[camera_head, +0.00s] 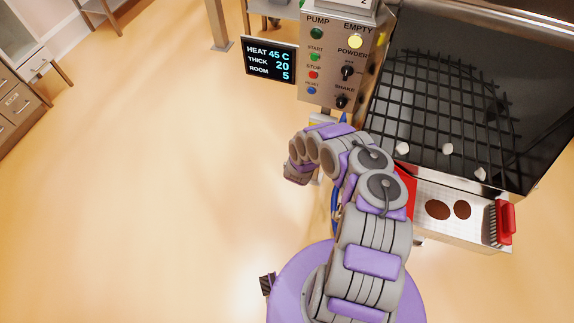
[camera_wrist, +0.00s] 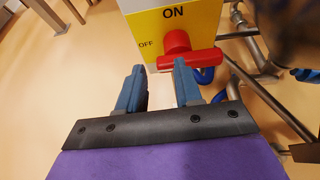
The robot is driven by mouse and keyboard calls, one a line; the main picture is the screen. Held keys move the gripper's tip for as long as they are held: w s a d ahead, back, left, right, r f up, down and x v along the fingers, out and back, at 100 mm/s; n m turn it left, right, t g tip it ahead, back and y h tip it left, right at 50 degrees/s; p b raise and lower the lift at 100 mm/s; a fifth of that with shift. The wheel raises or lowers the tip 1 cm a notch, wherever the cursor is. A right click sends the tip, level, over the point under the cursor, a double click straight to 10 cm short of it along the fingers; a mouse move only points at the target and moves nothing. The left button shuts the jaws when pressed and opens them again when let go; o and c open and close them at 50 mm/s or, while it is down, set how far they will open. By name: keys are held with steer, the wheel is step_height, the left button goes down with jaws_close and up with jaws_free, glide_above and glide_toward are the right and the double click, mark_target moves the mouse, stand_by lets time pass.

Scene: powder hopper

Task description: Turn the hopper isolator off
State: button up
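The hopper isolator (camera_wrist: 147,22) is a yellow and white box with "ON" at the top and "OFF" at the left. Its red handle (camera_wrist: 205,58) has a round hub, and its bar lies nearly level across the picture. My gripper (camera_wrist: 159,67) is open and empty, with two blue-grey fingers pointing at the isolator. The right fingertip overlaps the bar's lower edge; I cannot tell whether they touch. The left fingertip is left of the bar's end.
A control panel (camera_head: 325,95) with buttons and knobs stands above the isolator. A display (camera_head: 270,61) is left of it. Pipes (camera_wrist: 275,100) run right of the isolator. Floor at left is clear.

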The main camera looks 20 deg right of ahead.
steer(key=s+a+p, duration=0.2)
steer(key=s+a, duration=0.6)
steer(key=a, duration=0.5)
steer(key=shift+a+f, duration=0.3)
steer(key=shift+f, duration=0.05)
stand_by(0.8)
stand_by(0.5)
steer(key=shift+s, duration=0.1)
steer(key=p+v, duration=0.6)
steer(key=v, duration=1.1)
steer(key=shift+a, duration=0.15)
